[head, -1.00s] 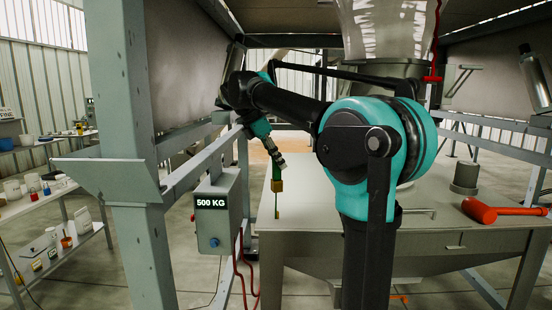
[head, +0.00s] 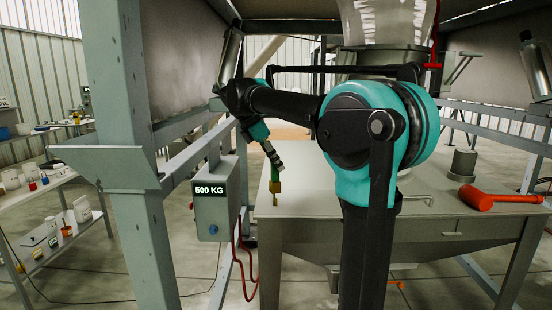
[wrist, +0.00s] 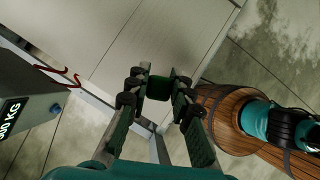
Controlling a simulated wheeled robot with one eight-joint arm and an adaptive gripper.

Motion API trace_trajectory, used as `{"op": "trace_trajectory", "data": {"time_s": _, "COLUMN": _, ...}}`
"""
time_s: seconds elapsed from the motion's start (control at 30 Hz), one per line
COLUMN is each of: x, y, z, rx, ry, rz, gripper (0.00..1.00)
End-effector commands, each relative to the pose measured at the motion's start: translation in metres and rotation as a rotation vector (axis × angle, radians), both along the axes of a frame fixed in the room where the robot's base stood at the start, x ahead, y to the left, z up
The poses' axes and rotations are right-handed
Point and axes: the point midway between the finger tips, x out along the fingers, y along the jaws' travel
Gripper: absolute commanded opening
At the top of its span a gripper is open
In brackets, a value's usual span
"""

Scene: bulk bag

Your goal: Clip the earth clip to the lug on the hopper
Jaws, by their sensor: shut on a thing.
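My gripper (head: 272,166) is shut on the earth clip, at the left end of the hopper's pale top. In the head view, the clip's brass-coloured part (head: 275,187) hangs below the fingers, with a thin dark piece under it. In the wrist view, a dark green block of the clip (wrist: 158,88) sits between the fingertips of my gripper (wrist: 157,92). The hopper (head: 330,190) is a grey metal body with a broad flat top. I cannot make out the lug for certain, nor whether the clip touches the hopper.
A grey box reading 500 KG (head: 213,212) hangs left of the hopper, with a red cable (head: 243,262) below it. A thick frame post (head: 112,120) stands at left. A red mallet (head: 484,197) and a grey cylinder (head: 462,164) are on the hopper's right side.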

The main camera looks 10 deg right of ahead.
Motion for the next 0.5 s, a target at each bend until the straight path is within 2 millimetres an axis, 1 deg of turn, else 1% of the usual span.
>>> {"op": "trace_trajectory", "data": {"time_s": 0.5, "x": 0.0, "y": 0.0, "z": -0.028, "rx": 0.0, "ry": 0.0, "rz": 0.0, "gripper": 0.0}}
